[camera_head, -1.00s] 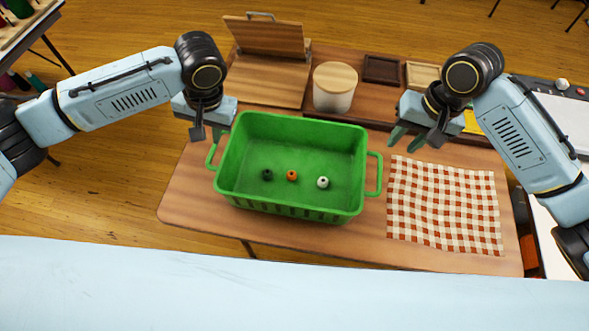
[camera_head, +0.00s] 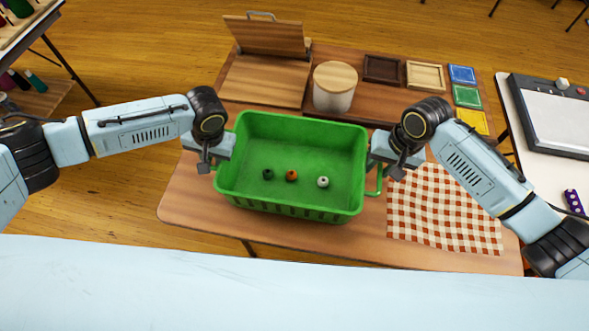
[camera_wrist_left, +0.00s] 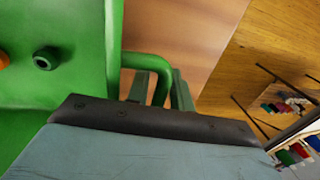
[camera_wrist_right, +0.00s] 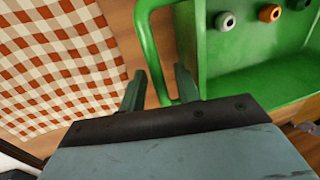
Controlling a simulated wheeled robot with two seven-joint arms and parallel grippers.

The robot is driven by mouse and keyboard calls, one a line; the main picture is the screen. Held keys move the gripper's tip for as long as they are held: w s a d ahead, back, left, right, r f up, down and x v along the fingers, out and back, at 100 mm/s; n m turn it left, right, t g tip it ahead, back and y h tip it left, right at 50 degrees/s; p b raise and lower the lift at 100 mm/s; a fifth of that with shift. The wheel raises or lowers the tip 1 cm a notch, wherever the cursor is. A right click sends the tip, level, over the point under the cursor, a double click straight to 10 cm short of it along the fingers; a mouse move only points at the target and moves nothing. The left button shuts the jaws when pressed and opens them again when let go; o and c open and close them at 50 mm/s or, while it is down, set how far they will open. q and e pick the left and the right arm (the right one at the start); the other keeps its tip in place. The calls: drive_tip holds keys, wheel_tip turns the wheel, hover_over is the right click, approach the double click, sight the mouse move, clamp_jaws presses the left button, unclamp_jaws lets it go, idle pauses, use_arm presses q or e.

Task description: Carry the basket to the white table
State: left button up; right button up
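The green basket (camera_head: 290,213) stands on the wooden table (camera_head: 190,200), with three small beads inside: dark green (camera_head: 268,174), orange (camera_head: 292,175) and white (camera_head: 323,182). My left gripper (camera_head: 204,166) is at the basket's left handle. In the left wrist view its open fingers (camera_wrist_left: 160,90) are on either side of the handle (camera_wrist_left: 150,62). My right gripper (camera_head: 397,171) is at the right handle; in the right wrist view its open fingers (camera_wrist_right: 160,88) straddle the handle (camera_wrist_right: 145,30). A white table (camera_head: 567,188) is at the right edge.
A checkered cloth (camera_head: 445,210) lies right of the basket. Behind stand a lidded white canister (camera_head: 334,97), a wooden stand (camera_head: 265,80) and small colored trays (camera_head: 468,97). A framed white board (camera_head: 560,115) and a purple object (camera_head: 574,202) are on the white table.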

use_arm(q)
drive_tip(key=c, duration=0.5)
use_arm(e)
drive_tip(key=c, duration=0.5)
use_arm(q)
clamp_jaws()
use_arm(e)
clamp_jaws()
use_arm(q)
drive_tip(key=shift+r, duration=0.2)
use_arm(e)
drive_tip(key=shift+r, duration=0.15)
